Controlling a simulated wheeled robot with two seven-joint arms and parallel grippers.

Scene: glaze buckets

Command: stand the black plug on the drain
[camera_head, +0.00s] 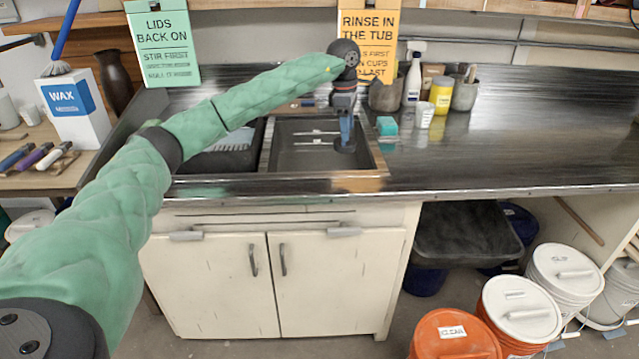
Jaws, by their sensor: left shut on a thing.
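My left arm reaches from the left over the counter, and my left gripper (346,128) points straight down into the right-hand sink basin (300,160). It is shut on a small dark thing at its fingertips, which looks like the black plug (345,147). The plug is low in the basin near its right wall. I cannot tell whether it touches the basin floor. The drain cannot be made out; the gripper and plug may hide it. My right gripper is not in view.
Right of the sink stand a teal sponge (387,126), a white bottle (413,80), a yellow jar (441,95) and grey cups. A left basin (215,160) holds a pale ribbed thing. The counter's right side (560,130) is clear. Lidded buckets stand on the floor.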

